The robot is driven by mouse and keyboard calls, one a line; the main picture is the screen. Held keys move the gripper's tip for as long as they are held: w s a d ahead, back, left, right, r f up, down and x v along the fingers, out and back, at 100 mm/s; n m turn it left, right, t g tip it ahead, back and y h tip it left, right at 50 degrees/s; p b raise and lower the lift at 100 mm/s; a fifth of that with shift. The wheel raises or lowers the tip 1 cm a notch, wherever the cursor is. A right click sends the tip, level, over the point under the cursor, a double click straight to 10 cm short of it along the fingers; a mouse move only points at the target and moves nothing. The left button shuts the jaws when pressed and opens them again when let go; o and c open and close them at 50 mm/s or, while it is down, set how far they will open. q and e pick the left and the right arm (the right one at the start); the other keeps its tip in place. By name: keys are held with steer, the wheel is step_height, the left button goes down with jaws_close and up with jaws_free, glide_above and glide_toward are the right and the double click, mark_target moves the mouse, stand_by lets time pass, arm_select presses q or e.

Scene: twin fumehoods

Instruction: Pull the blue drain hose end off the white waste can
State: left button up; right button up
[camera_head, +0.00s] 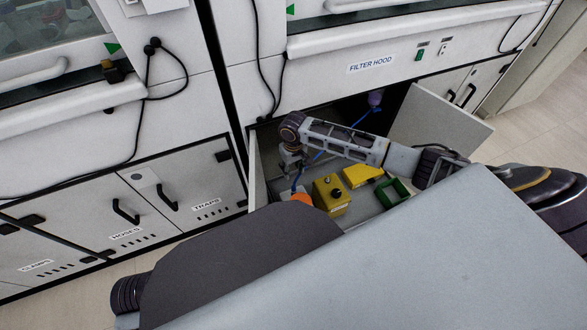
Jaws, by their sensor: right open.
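The blue drain hose (360,118) comes down from a purple fitting (375,98) at the back of the open cabinet. It passes behind my right arm, and its lower end (296,182) shows just below my right gripper. My right gripper (291,166) is open, pointing down inside the cabinet's left side, close to the hose. I cannot tell whether it touches the hose. The white waste can is not clearly visible; the gripper and my body hide much of that corner. An orange piece (302,196) shows below the hose end. My left gripper is not in view.
A yellow can (330,196), a yellow box (361,175) and a green open bin (392,193) stand on the cabinet floor right of the gripper. The open cabinet door (432,122) stands out at the right.

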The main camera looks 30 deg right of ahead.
mark_target(294, 187)
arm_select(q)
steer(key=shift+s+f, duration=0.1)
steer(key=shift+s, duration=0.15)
arm_select(e)
steer(key=shift+s+d+m, duration=0.15)
steer(key=shift+s+m, duration=0.05)
steer(key=shift+m, duration=0.4)
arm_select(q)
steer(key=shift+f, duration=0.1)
arm_select(e)
steer(key=shift+f, duration=0.1)
steer(key=shift+f+b, duration=2.1)
steer(key=shift+f, duration=2.45)
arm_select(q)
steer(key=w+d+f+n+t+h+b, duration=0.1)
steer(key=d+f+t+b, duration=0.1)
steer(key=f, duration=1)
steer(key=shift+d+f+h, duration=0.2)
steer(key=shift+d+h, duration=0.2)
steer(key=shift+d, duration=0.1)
arm_select(e)
steer(key=shift+f, duration=2.25)
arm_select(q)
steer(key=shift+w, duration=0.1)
arm_select(e)
steer(key=shift+c, duration=0.4)
jaws_close()
